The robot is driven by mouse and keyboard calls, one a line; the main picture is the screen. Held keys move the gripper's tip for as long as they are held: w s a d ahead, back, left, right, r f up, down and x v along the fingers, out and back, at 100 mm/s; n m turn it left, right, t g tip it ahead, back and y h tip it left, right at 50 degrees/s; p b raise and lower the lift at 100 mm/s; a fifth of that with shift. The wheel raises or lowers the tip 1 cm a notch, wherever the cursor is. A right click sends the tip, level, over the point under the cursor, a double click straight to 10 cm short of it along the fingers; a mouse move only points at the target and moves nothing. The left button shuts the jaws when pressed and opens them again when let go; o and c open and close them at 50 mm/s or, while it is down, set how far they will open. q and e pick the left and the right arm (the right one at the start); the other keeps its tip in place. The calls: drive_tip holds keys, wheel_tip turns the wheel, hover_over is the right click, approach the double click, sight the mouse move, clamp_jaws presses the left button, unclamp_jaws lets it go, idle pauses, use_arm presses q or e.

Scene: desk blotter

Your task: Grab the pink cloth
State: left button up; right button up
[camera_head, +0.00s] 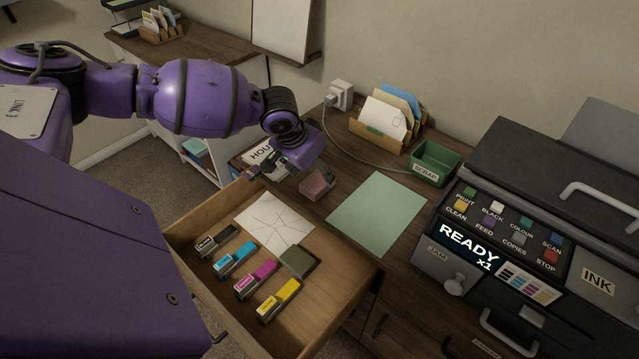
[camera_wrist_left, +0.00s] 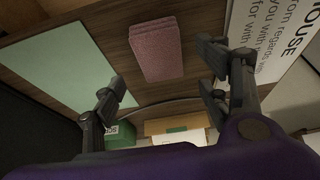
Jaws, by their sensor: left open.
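The pink cloth (camera_head: 317,187) lies folded on the wooden desk, left of the green blotter sheet (camera_head: 378,212). In the left wrist view the cloth (camera_wrist_left: 157,48) shows as a flat folded block, whole and in front of the open fingers. My left gripper (camera_head: 293,177) is open above the desk close to the cloth and partly covers it in the head view. In the wrist view the fingers (camera_wrist_left: 163,72) are spread wider than the cloth, with nothing between them. I cannot tell the exact height of the fingertips over the cloth. My right gripper is not in view.
An open drawer (camera_head: 339,297) with several colour cartridges juts out in front. A printed sign (camera_head: 262,152) lies beside my gripper. A letter holder (camera_head: 380,133), a green scrap tray (camera_head: 433,163) and a cable are behind. A printer (camera_head: 540,230) stands at the right.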

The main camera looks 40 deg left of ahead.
sight(320, 180)
use_arm(q)
drive_tip(key=x, duration=0.4)
drive_tip(key=shift+w+r, duration=0.1)
drive_tip(key=shift+w, duration=0.05)
drive_tip(key=shift+f, duration=0.2)
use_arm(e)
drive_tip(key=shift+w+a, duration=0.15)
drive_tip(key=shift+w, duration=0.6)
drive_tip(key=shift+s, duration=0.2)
use_arm(q)
drive_tip(key=shift+f, duration=0.2)
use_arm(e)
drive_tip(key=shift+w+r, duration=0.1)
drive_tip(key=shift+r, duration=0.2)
use_arm(q)
drive_tip(key=shift+c, duration=0.4)
drive_tip(key=c, duration=0.8)
drive_tip(key=shift+d+f, duration=0.1)
drive_tip(key=shift+c, duration=0.7)
